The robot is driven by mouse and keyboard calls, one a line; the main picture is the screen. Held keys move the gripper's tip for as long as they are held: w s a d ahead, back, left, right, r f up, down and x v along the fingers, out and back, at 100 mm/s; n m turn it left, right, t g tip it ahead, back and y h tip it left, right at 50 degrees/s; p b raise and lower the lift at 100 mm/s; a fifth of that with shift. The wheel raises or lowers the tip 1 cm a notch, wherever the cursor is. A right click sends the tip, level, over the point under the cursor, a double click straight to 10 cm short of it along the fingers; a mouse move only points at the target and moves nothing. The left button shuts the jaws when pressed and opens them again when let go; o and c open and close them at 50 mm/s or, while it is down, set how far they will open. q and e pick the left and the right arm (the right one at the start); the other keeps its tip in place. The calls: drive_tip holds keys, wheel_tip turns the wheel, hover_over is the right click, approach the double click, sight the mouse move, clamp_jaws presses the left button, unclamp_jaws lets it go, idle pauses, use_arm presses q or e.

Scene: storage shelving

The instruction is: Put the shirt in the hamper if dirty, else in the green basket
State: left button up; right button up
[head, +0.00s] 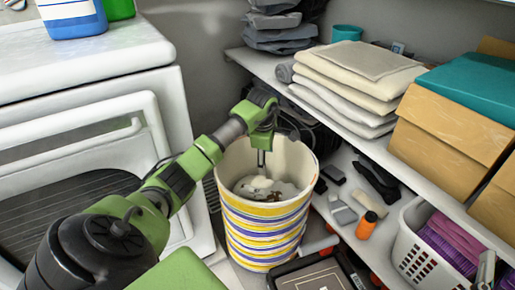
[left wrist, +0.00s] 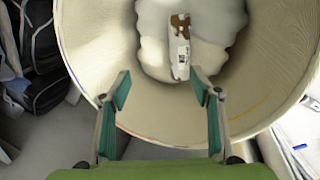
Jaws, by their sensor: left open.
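The hamper (head: 262,225) is a tall round bin with a cream inside and yellow, blue and white stripes. White cloth with brown patches (head: 258,189), apparently the shirt, lies low inside it. In the left wrist view the white cloth (left wrist: 156,45) shows a brown patch and a small dark-marked strip. My left gripper (head: 262,158) points down over the hamper's mouth. In the left wrist view its fingers (left wrist: 160,90) are spread apart with nothing between them. The hamper's rim (left wrist: 85,68) surrounds them. I see no green basket. My right gripper is not in view.
A white washing machine (head: 100,110) stands on the left. Shelves on the right hold folded cloths (head: 350,85), cardboard boxes (head: 450,130), an orange-capped bottle (head: 366,226) and a white basket (head: 425,255) with purple cloth. The hamper stands close between them.

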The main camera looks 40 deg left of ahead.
use_arm(q)
drive_tip(key=shift+r, duration=0.1)
drive_tip(key=v, duration=1.2)
